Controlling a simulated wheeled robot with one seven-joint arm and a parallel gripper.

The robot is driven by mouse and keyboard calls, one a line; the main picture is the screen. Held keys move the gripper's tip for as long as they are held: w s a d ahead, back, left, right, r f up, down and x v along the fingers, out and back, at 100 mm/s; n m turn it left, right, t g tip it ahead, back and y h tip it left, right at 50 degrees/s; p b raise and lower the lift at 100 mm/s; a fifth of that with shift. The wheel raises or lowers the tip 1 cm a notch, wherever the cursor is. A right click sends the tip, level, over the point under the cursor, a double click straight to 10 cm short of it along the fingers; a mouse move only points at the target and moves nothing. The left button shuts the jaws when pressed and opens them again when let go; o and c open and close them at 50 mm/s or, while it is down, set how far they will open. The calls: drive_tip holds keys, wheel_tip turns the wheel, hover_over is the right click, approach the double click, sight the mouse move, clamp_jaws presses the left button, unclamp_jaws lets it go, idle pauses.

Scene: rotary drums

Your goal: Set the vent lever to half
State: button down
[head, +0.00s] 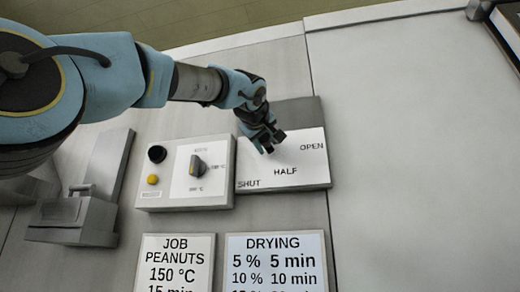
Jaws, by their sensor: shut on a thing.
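The vent panel (310,173) is a white plate with a grey strip along its top edge. It is marked SHUT at lower left, HALF at lower middle and OPEN at upper right. My gripper (273,144) is over the upper left part of this plate, above and a little left of the word HALF. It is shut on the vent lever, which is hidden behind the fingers. The lever's exact angle cannot be made out.
A control box (185,193) with a dial (197,166), a black button and a yellow button adjoins the panel on the left. Job (177,245) and drying (273,243) cards lie below. The surface to the right is clear.

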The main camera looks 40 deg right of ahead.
drive_tip(key=shift+s+d+r, duration=0.15)
drive_tip(key=shift+s, duration=0.1)
idle(0.3)
drive_tip(key=shift+c, duration=2.1)
unclamp_jaws()
drive_tip(key=shift+s+a+b, duration=0.3)
drive_tip(key=shift+a+b, duration=0.05)
drive_tip(key=shift+a, duration=0.05)
drive_tip(key=b+v, duration=0.3)
drive_tip(key=v, duration=0.7)
drive_tip(key=shift+b, duration=0.3)
